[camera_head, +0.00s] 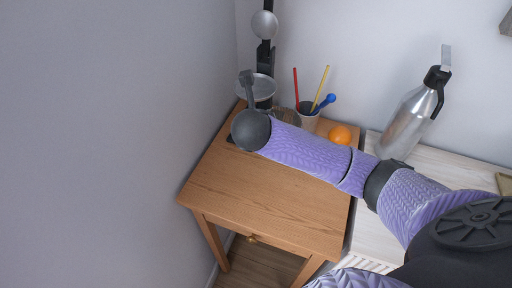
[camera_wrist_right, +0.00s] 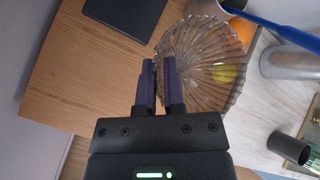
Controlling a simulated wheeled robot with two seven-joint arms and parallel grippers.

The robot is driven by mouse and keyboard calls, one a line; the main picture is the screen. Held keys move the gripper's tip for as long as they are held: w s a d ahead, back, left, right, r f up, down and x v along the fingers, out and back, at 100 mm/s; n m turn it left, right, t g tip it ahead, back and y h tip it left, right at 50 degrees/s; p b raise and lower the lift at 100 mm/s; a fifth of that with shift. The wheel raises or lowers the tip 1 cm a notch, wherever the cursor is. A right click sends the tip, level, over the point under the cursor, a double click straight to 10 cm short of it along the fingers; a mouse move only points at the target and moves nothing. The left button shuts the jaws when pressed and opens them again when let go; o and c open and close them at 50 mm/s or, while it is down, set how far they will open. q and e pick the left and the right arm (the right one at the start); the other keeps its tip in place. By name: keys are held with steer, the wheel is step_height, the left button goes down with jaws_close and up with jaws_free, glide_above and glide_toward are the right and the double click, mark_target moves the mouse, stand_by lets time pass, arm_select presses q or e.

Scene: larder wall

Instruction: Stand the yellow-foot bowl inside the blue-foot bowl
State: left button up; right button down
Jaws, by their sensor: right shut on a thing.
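A clear ribbed glass bowl (camera_wrist_right: 205,50) fills the middle of the right wrist view. A yellow patch shows through its glass, seemingly its foot. My right gripper (camera_wrist_right: 160,65) has its two dark fingers close together on the bowl's near rim. I cannot tell whether the bowl is raised. In the head view a translucent bowl (camera_head: 288,115) shows partly behind my right forearm; I cannot tell its foot colour. I cannot make out a blue foot in either view. My right fingers are hidden in the head view, and my left gripper does not show.
A metal bottle (camera_head: 408,120) stands on the pale counter to the right. A dark flat plate (camera_wrist_right: 125,12) lies beyond my fingers. The table's front is clear.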

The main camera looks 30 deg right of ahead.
step_height(320, 180, down, 10)
steer(key=b, duration=0.4)
steer(key=shift+s+f, duration=0.1)
steer(key=shift+r, duration=0.2)
steer(key=c, duration=0.7)
jaws_free()
steer(key=shift+f, duration=0.1)
steer(key=shift+c, duration=0.2)
